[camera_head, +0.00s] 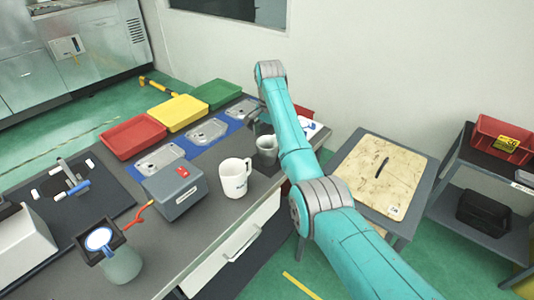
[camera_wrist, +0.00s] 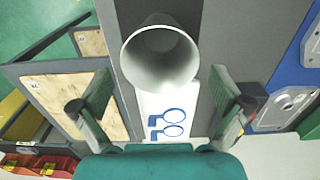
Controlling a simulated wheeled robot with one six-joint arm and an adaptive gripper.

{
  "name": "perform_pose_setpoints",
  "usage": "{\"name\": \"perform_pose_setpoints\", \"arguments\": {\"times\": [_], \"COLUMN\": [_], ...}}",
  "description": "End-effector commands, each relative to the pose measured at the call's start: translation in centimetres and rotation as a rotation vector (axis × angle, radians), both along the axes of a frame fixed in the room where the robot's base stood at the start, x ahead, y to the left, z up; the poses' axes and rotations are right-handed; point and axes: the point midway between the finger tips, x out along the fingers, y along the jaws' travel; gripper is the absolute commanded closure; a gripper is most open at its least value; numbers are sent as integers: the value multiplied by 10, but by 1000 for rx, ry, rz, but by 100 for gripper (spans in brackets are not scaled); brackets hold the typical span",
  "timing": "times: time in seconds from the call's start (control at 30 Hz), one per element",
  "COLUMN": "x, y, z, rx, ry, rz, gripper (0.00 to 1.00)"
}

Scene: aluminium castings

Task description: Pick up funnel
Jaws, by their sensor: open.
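The grey, round, open-mouthed piece that looks like the funnel (camera_head: 266,156) stands on the bench beside my arm, behind the white mug. In the wrist view the funnel (camera_wrist: 160,76) is at the upper middle, its wide mouth facing the camera and its inside dark at the bottom. I cannot see its spout. My gripper (camera_wrist: 162,105) is open and empty, with one finger at each side of the picture below the mouth. The fingers are apart from the funnel. In the head view my gripper (camera_head: 257,122) is just behind the funnel and partly hidden.
The white mug (camera_head: 235,178) stands close in front of the funnel, with a grey box (camera_head: 176,188) to its left. Metal castings (camera_head: 207,132) lie on a blue mat behind. A white sheet with blue marks (camera_wrist: 170,119) lies beside the funnel. A side table (camera_head: 380,177) stands right.

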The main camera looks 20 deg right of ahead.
Motion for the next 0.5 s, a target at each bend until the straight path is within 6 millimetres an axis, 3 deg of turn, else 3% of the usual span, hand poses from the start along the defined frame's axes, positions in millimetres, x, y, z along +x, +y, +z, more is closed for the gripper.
{"name": "perform_pose_setpoints", "arguments": {"times": [0.17, 0.5], "x": [0, -3], "y": [1, 6], "z": [-10, -52], "rx": [0, 0], "ry": [-1, 0], "rz": [0, 0], "gripper": [0, 0]}}
